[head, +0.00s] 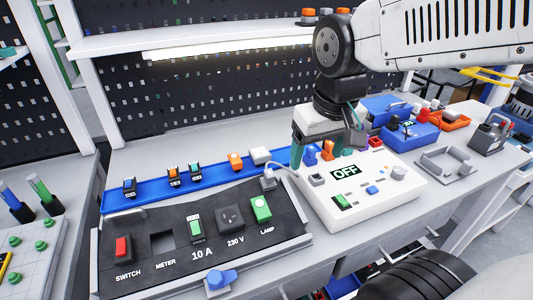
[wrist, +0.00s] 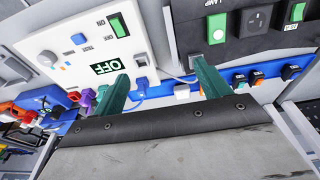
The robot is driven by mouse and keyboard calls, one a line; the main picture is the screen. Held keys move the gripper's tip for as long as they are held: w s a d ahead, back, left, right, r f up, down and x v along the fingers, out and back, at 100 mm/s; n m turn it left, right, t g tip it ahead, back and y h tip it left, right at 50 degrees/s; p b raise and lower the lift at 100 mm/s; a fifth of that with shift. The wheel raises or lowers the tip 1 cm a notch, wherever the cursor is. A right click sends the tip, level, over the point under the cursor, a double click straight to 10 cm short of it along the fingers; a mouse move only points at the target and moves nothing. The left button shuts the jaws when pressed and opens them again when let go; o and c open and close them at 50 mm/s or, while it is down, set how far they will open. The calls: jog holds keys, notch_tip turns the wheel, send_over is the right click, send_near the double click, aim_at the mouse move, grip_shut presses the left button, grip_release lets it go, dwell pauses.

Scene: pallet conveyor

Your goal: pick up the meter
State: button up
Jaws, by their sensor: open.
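The black panel (head: 240,242) has a dark empty recess (head: 163,241) labelled METER. I cannot tell which loose module is the meter. Small modules stand in the blue rail (head: 215,182) behind the panel: a dark one (head: 129,186), two dark ones with coloured tops (head: 174,175) (head: 195,171), an orange one (head: 236,160) and a white one (head: 261,155). My gripper (head: 325,155) is open above the right part of the rail, behind the white OFF box (head: 392,200). In the wrist view my gripper (wrist: 162,72) has its teal fingers apart, with a blue plug-like piece (wrist: 141,83) between them.
The panel also holds a red switch (head: 122,248), a green 10 A module (head: 196,228), a socket (head: 230,217) and a green lamp module (head: 261,208). A cable runs to the white box. Blue bins (head: 410,133) and a grey tray (head: 445,163) stand at right.

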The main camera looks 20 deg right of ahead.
jog(key=w+a+f+t, duration=0.1)
jog(key=w+f, duration=0.1)
jog(key=w, duration=0.5)
jog(key=w+a+f, duration=0.1)
jog(key=w+f, duration=0.2)
jog(key=w, duration=0.3)
jog(key=t, duration=0.1)
send_near(260, 152)
notch_tip(260, 152, down, 2)
jog(key=x, duration=0.8)
jog(key=shift+w+f, duration=0.1)
jog(key=shift+w, duration=0.35)
jog(key=c, duration=1)
